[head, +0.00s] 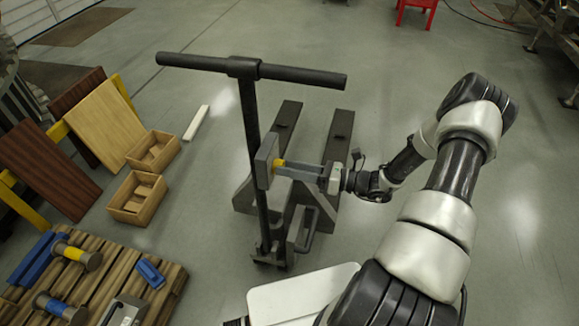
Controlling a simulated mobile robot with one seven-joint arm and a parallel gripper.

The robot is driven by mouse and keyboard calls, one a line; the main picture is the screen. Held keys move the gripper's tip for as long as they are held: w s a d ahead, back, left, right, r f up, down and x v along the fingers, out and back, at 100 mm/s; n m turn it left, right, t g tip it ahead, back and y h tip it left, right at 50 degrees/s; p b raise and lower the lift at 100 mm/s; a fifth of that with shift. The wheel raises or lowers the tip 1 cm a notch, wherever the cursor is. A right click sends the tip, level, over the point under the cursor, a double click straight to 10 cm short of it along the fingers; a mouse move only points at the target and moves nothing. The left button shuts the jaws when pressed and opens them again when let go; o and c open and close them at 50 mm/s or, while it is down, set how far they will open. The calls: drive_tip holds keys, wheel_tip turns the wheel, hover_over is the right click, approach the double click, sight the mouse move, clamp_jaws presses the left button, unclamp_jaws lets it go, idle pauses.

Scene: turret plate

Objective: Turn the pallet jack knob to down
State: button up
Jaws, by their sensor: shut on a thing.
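The pallet jack (251,110) stands upright on the floor with its black T-shaped handle at the top and its forks (284,122) reaching away behind it. A grey plate (264,160) is fixed on the handle post.
A wooden pallet (172,283) with blue and yellow parts lies at the lower left. Two wooden boxes (138,196) and leaning boards (106,124) stand at left. A red stool (416,6) is far back.

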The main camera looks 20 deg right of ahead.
drive_tip(key=m, duration=0.5)
drive_tip(key=shift+d+m+p, duration=0.1)
drive_tip(key=shift+m+p, duration=0.25)
drive_tip(key=shift+m, duration=0.35)
drive_tip(key=o, duration=1)
drive_tip(key=shift+o, duration=0.2)
drive_tip(key=b+v, duration=0.1)
drive_tip(key=v, duration=1.6)
drive_tip(key=shift+d, duration=0.15)
